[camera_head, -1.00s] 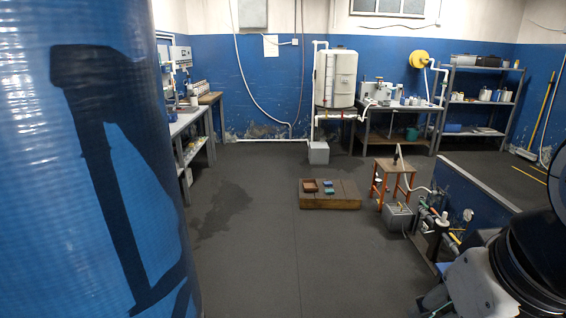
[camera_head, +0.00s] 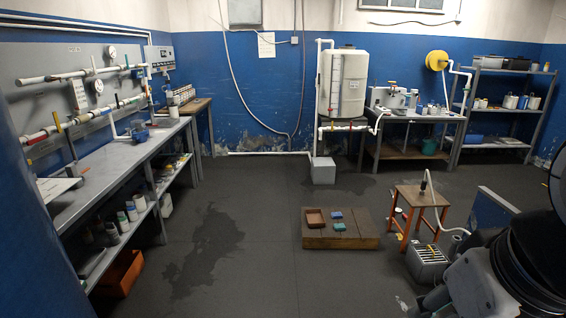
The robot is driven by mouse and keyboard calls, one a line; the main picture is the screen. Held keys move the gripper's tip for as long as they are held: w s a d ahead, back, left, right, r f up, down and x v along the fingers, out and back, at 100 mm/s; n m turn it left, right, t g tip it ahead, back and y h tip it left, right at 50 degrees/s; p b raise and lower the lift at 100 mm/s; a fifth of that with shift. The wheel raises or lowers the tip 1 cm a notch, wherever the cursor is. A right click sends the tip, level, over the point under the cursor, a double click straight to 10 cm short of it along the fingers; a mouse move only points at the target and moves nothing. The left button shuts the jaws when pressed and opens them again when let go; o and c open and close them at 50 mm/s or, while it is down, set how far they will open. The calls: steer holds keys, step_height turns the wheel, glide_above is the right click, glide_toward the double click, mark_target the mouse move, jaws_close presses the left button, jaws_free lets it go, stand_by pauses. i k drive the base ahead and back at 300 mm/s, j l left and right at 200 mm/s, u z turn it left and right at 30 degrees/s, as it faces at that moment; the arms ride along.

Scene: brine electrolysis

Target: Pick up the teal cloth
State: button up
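Two small blue-to-teal pieces lie on a low wooden platform (camera_head: 355,242) in the middle of the floor. The nearer one (camera_head: 339,227) looks more teal and the farther one (camera_head: 335,216) bluer. They are too small to tell which is cloth. A reddish-brown tray (camera_head: 315,217) lies to their left on the same platform. Dark and grey links of my arm fill the lower right corner. My gripper's fingers are not in view, so its state does not show.
A workbench (camera_head: 107,168) with shelves runs along the left wall. A wooden stool (camera_head: 423,199) and a grey ribbed box (camera_head: 427,262) stand right of the platform. A white tank (camera_head: 343,82) is behind. The floor before the platform is clear.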

mark_target(338, 228)
steer(key=i, duration=1.85)
steer(key=i+z, duration=0.2)
steer(key=i, duration=1.7)
steer(key=i+l+u, duration=0.15)
steer(key=i, duration=0.35)
